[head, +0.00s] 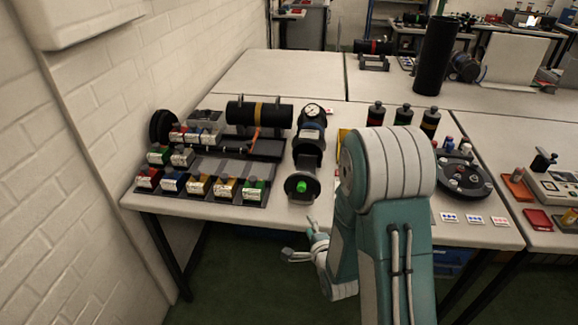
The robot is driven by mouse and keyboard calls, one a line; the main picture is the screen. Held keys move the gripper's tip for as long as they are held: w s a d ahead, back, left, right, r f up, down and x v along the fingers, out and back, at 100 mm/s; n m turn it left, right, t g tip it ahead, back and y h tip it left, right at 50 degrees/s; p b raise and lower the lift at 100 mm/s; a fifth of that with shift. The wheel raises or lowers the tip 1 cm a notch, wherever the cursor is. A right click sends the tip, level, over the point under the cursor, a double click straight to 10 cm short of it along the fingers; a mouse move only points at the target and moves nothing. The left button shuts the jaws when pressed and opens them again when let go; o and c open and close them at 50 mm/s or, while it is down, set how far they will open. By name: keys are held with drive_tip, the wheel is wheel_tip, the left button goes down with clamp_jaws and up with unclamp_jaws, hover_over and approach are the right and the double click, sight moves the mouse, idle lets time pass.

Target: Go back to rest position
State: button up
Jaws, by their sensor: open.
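My gripper (300,240) is low in the middle of the head view, just off the table's front edge. Its fingers are spread and nothing shows between them. My teal and white arm hides part of the table and what stands behind it. A dark cylinder device (307,150) with a round gauge and a green knob (301,186) stands on the table beyond my gripper, apart from it.
Several colored blocks (198,186) stand in a rack at the table's (215,207) left front. Dark bottles (403,114) and a round tray (465,182) are right of my arm. A brick wall (110,110) is at the left. Dark floor lies before the table.

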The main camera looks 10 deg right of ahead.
drive_tip(key=s+r+n+g+h, duration=0.2)
drive_tip(key=s+r+n+g, duration=0.3)
drive_tip(key=r+n, duration=0.65)
drive_tip(key=s+r+n+g, duration=0.2)
drive_tip(key=s+r, duration=0.3)
drive_tip(key=s, duration=0.5)
drive_tip(key=s+r+n+g, duration=0.3)
drive_tip(key=s+r+n, duration=0.1)
drive_tip(key=s, duration=0.6)
drive_tip(key=shift+a+r+y, duration=0.2)
drive_tip(key=shift+r+y, duration=0.1)
drive_tip(key=shift+r, duration=0.3)
